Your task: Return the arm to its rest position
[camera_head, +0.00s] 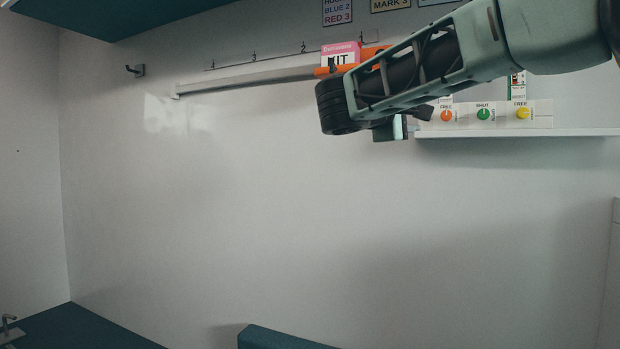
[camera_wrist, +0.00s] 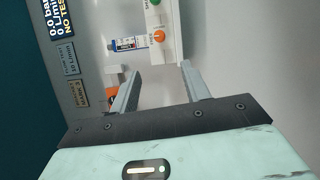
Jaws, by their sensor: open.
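My arm (camera_head: 430,65) reaches in from the upper right in the head view, in front of the wall. My gripper shows in the wrist view (camera_wrist: 160,88), with two grey fingers spread apart and nothing between them. In the head view the gripper (camera_head: 398,127) is small and partly hidden behind the dark wrist, near the left end of the white shelf.
A white shelf (camera_head: 520,133) carries a panel with orange (camera_head: 446,116), green (camera_head: 484,114) and yellow (camera_head: 523,113) knobs. A rail (camera_head: 250,80) with numbered marks runs along the wall. A pink-topped label (camera_head: 340,52) is behind my arm. The wall below is clear.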

